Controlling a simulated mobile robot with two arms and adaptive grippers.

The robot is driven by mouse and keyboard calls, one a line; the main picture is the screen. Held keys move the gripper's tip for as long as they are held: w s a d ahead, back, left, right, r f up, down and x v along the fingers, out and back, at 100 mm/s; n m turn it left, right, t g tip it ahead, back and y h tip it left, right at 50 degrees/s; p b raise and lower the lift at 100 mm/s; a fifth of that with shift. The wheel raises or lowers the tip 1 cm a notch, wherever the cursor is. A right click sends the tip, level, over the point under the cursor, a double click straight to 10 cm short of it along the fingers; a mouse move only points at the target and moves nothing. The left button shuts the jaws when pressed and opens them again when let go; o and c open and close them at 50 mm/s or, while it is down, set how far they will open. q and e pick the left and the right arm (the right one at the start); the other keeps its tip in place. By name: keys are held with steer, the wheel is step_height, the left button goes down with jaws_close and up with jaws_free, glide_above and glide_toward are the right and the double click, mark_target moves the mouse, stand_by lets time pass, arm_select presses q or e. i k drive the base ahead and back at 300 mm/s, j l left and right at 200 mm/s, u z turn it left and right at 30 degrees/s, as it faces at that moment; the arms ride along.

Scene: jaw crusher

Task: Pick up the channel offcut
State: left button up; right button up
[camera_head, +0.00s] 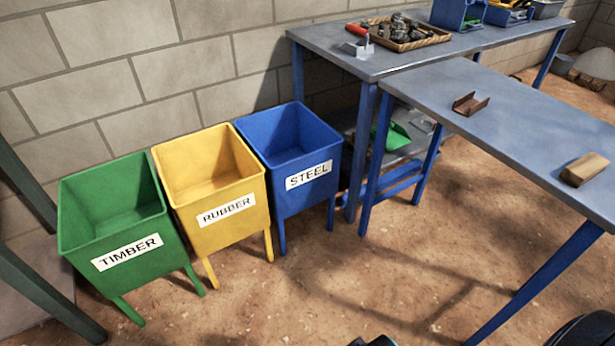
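The channel offcut (470,104) is a short, rusty brown U-shaped piece. It lies with its open side up on the near blue-grey table (520,125), close to that table's left edge. Nothing touches it from above. Neither of my grippers can be made out. Only dark pieces show at the bottom edge, at the middle and at the right corner, and they look like parts of my own body.
A wooden block (584,169) lies on the same table, to the right. Green timber (115,210), yellow rubber (210,180) and blue steel (290,150) bins stand left. The back bench (400,60) holds a tray (430,42) of parts. Sandy floor is open in front.

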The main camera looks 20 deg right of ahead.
mark_target(466, 106)
steer(key=z, duration=1.55)
